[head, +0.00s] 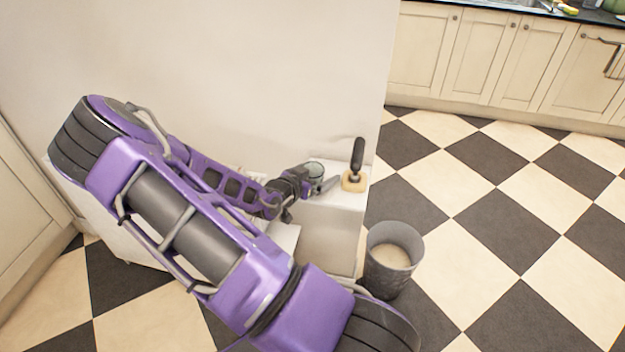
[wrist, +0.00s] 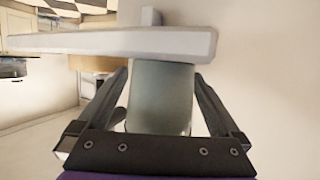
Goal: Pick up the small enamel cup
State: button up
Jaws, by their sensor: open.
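The small enamel cup (head: 315,169) is grey-green and sits on top of the white stand, close to the wall. In the wrist view the cup (wrist: 160,98) fills the space between the two fingers, below the pale slab in the picture. My gripper (head: 318,186) is at the cup, partly in front of it in the head view. In the wrist view my gripper (wrist: 162,88) is open, with one finger on each side of the cup. Whether either finger touches the cup is hard to tell.
A brush with a dark upright handle and tan base (head: 354,182) stands right of the cup on the white stand (head: 345,200). A grey bin (head: 392,272) is on the checkered floor at the stand's right. The wall (head: 300,80) rises close behind. Open floor lies to the right.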

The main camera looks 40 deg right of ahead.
jog(key=shift+c, duration=0.3)
jog(key=c, duration=1.3)
